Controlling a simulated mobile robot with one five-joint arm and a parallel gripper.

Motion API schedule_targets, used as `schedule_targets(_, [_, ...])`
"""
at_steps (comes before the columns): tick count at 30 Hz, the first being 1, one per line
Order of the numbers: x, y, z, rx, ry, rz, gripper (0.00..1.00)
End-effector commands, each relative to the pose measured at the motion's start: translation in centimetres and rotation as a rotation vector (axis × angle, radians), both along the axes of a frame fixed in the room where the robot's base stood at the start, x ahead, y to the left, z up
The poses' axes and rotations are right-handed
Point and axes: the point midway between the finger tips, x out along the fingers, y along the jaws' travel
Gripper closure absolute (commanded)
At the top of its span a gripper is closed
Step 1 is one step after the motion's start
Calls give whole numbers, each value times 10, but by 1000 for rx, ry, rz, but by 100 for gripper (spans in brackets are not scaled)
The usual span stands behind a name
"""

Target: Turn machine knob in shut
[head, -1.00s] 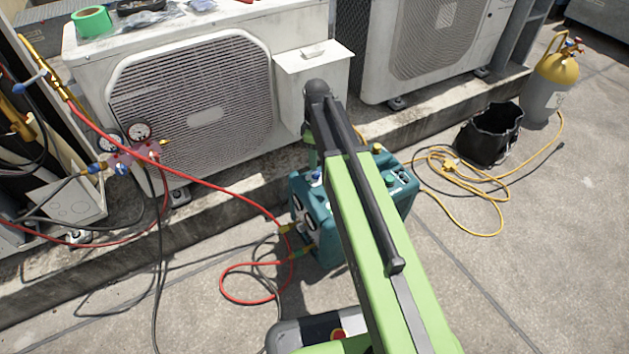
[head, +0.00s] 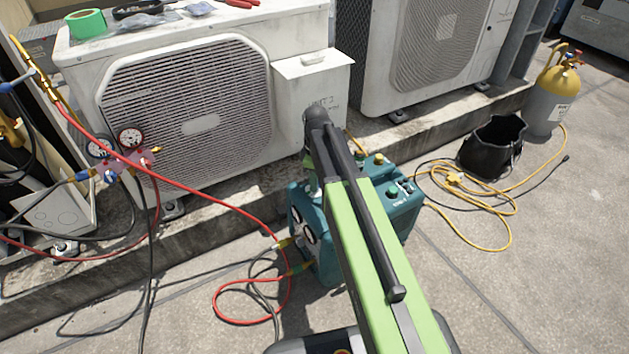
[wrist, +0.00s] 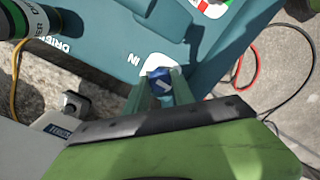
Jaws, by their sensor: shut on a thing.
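The machine is a teal box standing on the ground in the head view (head: 402,217), partly hidden behind my arm. In the wrist view its teal top (wrist: 105,50) carries a white "IN" label. Beside the label is the blue in knob (wrist: 158,76), with a white mark on its top. My gripper (wrist: 162,88) has its two green fingers on either side of the knob and is shut on it. In the head view my arm hides the knob and most of the gripper.
A red hose (head: 205,192) runs from the gauges (head: 130,138) to the machine's left side. A dark cylinder marked "DRIER" (wrist: 45,22) stands close by the knob. A condenser (head: 190,110) stands behind. A black bucket (head: 490,150) and yellow hose (head: 500,247) lie right.

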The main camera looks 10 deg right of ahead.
Motion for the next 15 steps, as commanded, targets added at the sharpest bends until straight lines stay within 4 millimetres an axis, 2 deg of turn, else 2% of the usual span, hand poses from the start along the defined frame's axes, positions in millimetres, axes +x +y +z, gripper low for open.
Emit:
schedule_targets(3, [-1,1,0,2,4,1,100])
schedule_targets(4, [-1,7,0,2,4,3,100])
schedule_targets(15, [-2,1,0,5,7,-19,100])
